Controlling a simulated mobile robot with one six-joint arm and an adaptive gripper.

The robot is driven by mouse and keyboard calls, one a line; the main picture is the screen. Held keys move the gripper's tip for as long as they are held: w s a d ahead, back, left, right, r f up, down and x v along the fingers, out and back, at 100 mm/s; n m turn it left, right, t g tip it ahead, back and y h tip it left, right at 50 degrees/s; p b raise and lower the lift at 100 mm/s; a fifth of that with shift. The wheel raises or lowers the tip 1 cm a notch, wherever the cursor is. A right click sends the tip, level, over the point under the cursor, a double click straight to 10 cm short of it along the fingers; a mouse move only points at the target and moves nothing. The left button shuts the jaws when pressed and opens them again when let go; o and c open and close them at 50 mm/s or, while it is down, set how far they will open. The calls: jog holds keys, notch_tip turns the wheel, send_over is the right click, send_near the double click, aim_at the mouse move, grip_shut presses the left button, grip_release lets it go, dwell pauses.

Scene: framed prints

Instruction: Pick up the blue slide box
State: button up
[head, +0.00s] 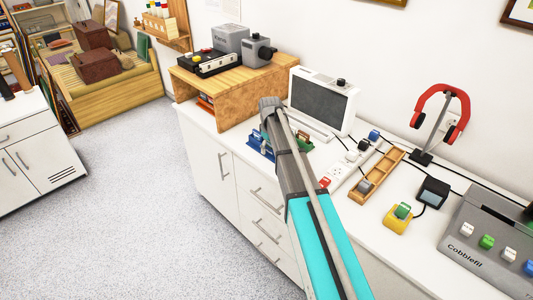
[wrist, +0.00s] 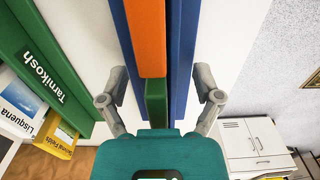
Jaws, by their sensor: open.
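A blue object (head: 258,144) stands on the white counter, partly hidden behind my arm in the head view. It looks like the blue slide box, though I cannot be sure. In the wrist view, long blue strips (wrist: 184,45) run on both sides of an orange piece (wrist: 147,38) and a green piece (wrist: 157,102). My gripper (wrist: 161,84) is open, with its fingers apart on either side of these strips. I see no clear contact. In the head view my gripper (head: 270,104) is near the wooden shelf's front and the small screen, above the counter.
A wooden shelf unit (head: 213,88) stands behind, and a white monitor (head: 322,98) is right of my gripper. Open grey floor (head: 130,220) is at left.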

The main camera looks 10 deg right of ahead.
dwell(0.4)
grip_shut()
